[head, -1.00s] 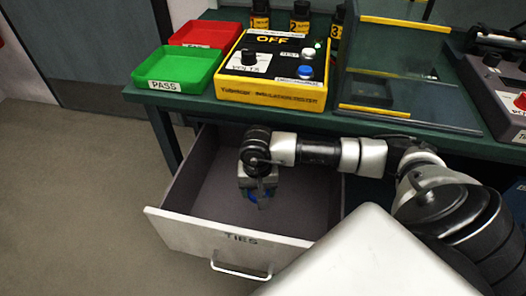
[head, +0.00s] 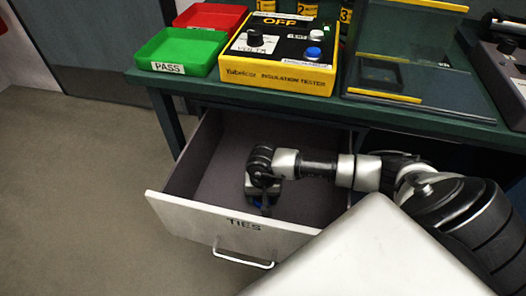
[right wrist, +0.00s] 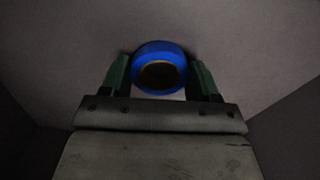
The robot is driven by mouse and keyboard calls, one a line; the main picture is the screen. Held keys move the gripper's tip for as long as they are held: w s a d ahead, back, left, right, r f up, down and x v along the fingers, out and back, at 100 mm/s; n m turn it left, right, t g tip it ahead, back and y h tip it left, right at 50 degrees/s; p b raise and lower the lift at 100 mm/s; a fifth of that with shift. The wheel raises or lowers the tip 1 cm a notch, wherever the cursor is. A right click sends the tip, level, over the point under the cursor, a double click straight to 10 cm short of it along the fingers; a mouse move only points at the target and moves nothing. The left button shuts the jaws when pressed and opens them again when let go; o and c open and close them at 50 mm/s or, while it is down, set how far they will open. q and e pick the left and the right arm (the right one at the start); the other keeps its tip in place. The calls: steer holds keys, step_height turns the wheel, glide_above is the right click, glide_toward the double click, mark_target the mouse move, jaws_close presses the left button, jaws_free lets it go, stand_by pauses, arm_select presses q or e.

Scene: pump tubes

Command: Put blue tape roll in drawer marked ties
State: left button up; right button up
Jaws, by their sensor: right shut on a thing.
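The drawer marked TIES (head: 185,217) stands open under the bench, its label on the front panel. My right gripper (head: 262,200) reaches down inside the drawer. In the right wrist view the blue tape roll (right wrist: 160,69) sits between the two green fingers of the right gripper (right wrist: 159,78), which is shut on it. The roll's round opening faces the camera, with the grey drawer interior behind it. My left gripper is not in view.
The green bench top carries a green PASS tray (head: 183,52), a red tray (head: 210,16), a yellow insulation tester (head: 280,55) and a clear guard with yellow edges (head: 420,60). The bench edge (head: 330,112) overhangs the drawer's back. Open floor lies left of the drawer.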

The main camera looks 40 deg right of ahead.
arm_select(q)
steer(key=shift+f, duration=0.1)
arm_select(e)
steer(key=shift+f, duration=0.1)
steer(key=o, duration=0.9)
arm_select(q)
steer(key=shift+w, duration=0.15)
arm_select(e)
steer(key=shift+r, duration=0.25)
step_height(320, 180, up, 6)
steer(key=shift+r+p, duration=0.25)
steer(key=shift+p, duration=0.6)
arm_select(q)
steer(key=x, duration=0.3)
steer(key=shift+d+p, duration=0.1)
steer(key=shift+p, duration=0.25)
arm_select(e)
step_height(320, 180, up, 5)
steer(key=shift+r, duration=0.15)
